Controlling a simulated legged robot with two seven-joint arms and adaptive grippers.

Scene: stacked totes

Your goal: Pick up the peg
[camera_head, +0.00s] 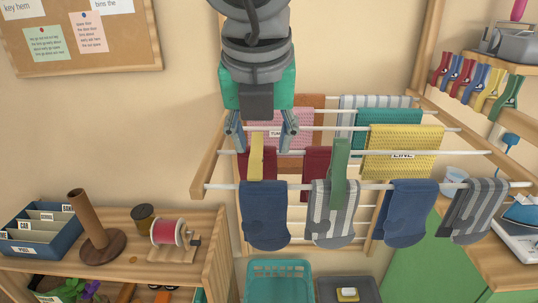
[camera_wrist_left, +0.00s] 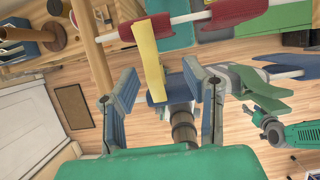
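My left gripper (camera_head: 262,138) hangs in front of the drying rack with its two fingers apart and nothing between the pads that I can see gripped. In the left wrist view the yellow peg (camera_wrist_left: 149,60) shows beyond the open gripper (camera_wrist_left: 160,75), nearer the left finger. A green peg (camera_head: 339,160) sits on the front rod above a striped sock; it also shows in the left wrist view (camera_wrist_left: 262,84). My right gripper seems to show small at the right of the wrist view (camera_wrist_left: 265,120); its opening is unclear.
The drying rack (camera_head: 210,160) carries socks and cloths, including a yellow cloth (camera_head: 402,153). Several coloured pegs (camera_head: 475,82) hang along a shelf edge at right. A teal basket (camera_head: 279,270) and a grey tub (camera_head: 347,283) stand below. A shelf (camera_head: 210,225) stands left.

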